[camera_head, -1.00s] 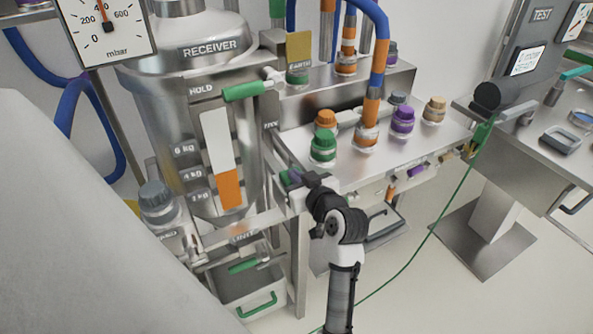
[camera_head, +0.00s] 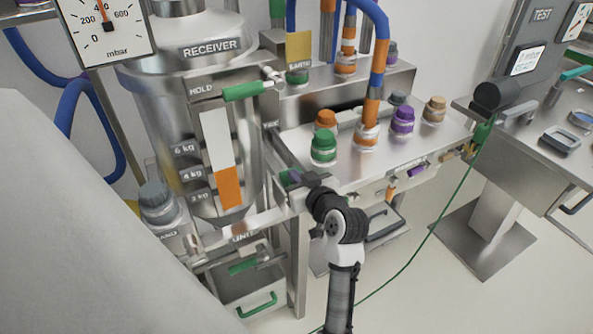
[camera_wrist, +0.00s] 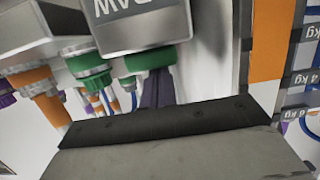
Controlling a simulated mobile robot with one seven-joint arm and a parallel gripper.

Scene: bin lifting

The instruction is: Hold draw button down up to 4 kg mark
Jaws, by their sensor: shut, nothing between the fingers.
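The receiver (camera_head: 212,62) is a steel vessel with a vertical level gauge. The gauge's orange fill (camera_head: 229,188) stands with its top about level with the 4 kg label (camera_head: 192,174); white shows above it. My gripper (camera_head: 293,178) is at the left end of the steel panel, beside the receiver. In the wrist view the DRAW label (camera_wrist: 143,25) appears upside down, with a green button (camera_wrist: 150,58) at its edge. The dark, shut fingertips (camera_wrist: 153,84) point at this button and appear to meet it; the exact contact is hidden.
A green-handled HOLD lever (camera_head: 243,92) is above my gripper. Green, orange and purple knobs and a blue-orange hose (camera_head: 377,75) crowd the panel (camera_head: 345,181). A bin with a green handle (camera_head: 258,305) sits below the receiver.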

